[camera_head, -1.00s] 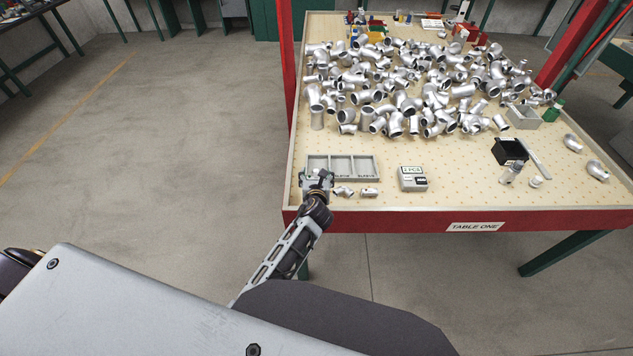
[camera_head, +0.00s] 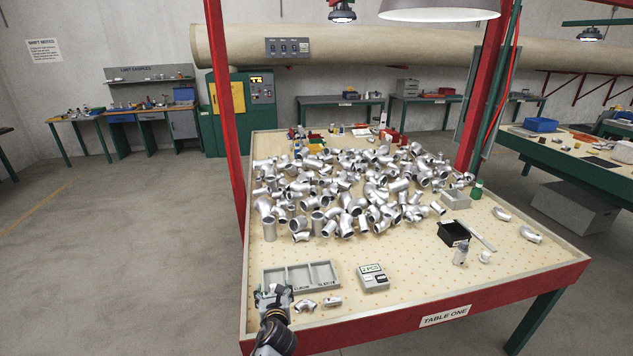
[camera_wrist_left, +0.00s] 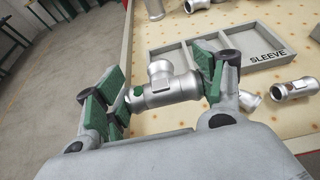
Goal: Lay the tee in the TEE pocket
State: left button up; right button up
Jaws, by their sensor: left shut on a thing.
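My left gripper (camera_head: 272,298) is at the front left corner of the grey three-pocket tray (camera_head: 301,290). In the left wrist view its green-padded fingers (camera_wrist_left: 166,92) are shut on a silver tee (camera_wrist_left: 170,86), with the tee's branch pointing away from my wrist. The tee is in front of the tray (camera_wrist_left: 268,67), apparently above the table. The left pocket's label is hidden behind my gripper. My right gripper is out of view.
A small elbow (camera_head: 305,305) and a sleeve (camera_head: 332,302) lie in front of the tray. A grey box with a display (camera_head: 373,278) stands to its right. A large heap of silver fittings (camera_head: 345,190) covers the table behind. A black bin (camera_head: 453,234) stands at right.

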aim_at(276, 295)
pick_arm(q)
jog(key=shift+r+n+y, duration=0.15)
jog(key=shift+n+y, duration=0.15)
jog(key=r, duration=0.8)
jog(key=shift+s+d+r, duration=0.25)
jog(key=shift+s+d, duration=0.1)
jog(key=s+a+f+m+h, duration=0.2)
jog(key=s, duration=0.3)
jog(key=s+a+f+m+h, duration=0.1)
jog(key=s+a+f+h, duration=0.1)
jog(key=s, duration=0.4)
jog(key=shift+s+a+f+m+t, duration=0.15)
jog(key=shift+s+a+m+t, duration=0.15)
jog(key=shift+m, duration=0.1)
jog(key=shift+d, duration=0.1)
